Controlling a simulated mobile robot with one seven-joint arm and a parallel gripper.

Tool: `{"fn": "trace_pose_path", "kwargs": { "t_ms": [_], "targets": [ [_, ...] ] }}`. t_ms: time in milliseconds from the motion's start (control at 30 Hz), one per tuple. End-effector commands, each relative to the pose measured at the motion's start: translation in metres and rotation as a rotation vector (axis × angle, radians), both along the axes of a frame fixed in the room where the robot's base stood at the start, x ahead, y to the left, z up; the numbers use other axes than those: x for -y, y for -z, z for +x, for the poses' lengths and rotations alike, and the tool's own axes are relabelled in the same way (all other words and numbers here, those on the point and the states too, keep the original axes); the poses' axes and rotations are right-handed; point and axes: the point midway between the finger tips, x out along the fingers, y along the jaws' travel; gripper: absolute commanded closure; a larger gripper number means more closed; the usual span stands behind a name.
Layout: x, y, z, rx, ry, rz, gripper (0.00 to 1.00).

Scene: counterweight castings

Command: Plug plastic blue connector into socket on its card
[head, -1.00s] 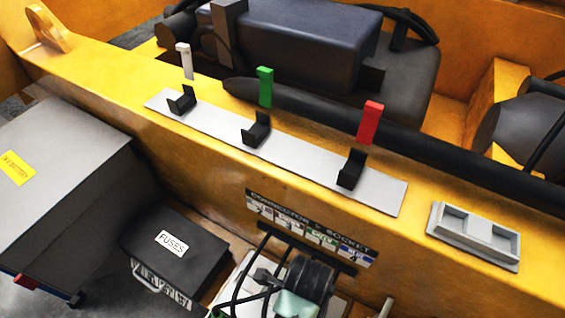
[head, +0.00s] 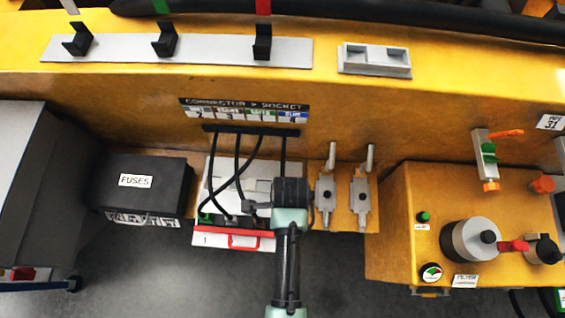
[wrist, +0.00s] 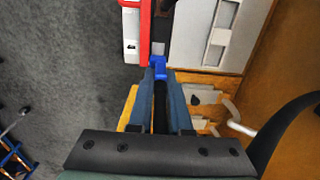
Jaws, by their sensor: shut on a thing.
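The blue connector (wrist: 158,68) is at the tips of my gripper (wrist: 159,77) in the wrist view. The gripper is shut on it, and a black strip shows between the fingers. In the head view, my arm hides the gripper and the connector. The card (head: 245,110) is on the yellow wall, headed "CONNECTOR > SOCKET"; its blue field at the right reads 4. Black cables (head: 238,165) hang below it over a white box (head: 222,172). A red-framed part (head: 215,232) marked 1 is at the box's front. I cannot make out a socket marked 4.
A black FUSES box (head: 137,180) stands left of the white box. Two grey levers (head: 328,195) stand just right of my arm. A yellow console (head: 400,215) with knobs is farther right. A green piece (head: 204,217) ends one cable.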

Motion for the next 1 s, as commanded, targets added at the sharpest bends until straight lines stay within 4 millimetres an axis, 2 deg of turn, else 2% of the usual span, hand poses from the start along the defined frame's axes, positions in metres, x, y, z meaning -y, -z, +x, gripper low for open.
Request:
{"fn": "trace_pose_path", "kwargs": {
  "t_ms": [400, 1000],
  "targets": [
    [0.0, -0.002, 0.0, 0.0, 0.0, 0.0, 1.0],
    [0.0, 0.054, 0.0, 0.0, -0.001, 0.0, 1.0]
  ]
}}
